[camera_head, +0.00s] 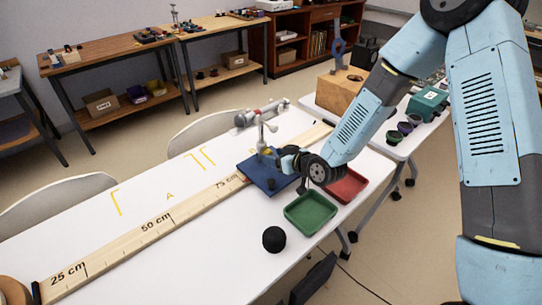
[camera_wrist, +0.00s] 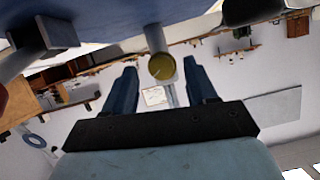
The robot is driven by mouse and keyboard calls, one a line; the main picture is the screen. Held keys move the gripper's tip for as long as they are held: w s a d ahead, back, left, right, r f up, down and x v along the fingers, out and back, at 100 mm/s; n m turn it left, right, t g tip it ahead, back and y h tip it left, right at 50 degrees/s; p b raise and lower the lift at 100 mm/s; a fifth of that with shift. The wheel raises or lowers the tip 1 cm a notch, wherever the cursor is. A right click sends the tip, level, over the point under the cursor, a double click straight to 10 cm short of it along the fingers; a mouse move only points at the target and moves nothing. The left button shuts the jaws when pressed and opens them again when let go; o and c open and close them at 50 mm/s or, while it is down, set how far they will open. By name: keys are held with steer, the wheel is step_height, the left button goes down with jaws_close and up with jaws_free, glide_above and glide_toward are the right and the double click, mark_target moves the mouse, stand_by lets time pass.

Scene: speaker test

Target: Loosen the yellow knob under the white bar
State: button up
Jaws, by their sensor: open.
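The yellow knob (camera_wrist: 161,67) shows its round face in the wrist view, at the end of a pale grey-white cylindrical piece (camera_wrist: 154,38), which may be part of the white bar. My gripper (camera_wrist: 161,75) is open, with one blue finger on each side of the knob in the picture. Gaps show on both sides, and I cannot tell whether the knob lies between the fingers in depth. In the head view, my gripper (camera_head: 287,160) is beside a white-topped stand (camera_head: 262,131) on a dark blue board (camera_head: 262,180). The knob cannot be made out there.
A long wooden ruler (camera_head: 130,236) runs along the white table (camera_head: 190,265). A grey cylinder (camera_head: 258,114) lies behind.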

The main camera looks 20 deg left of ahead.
steer(key=shift+w+a+f, duration=0.2)
steer(key=shift+a, duration=0.35)
steer(key=shift+c, duration=0.3)
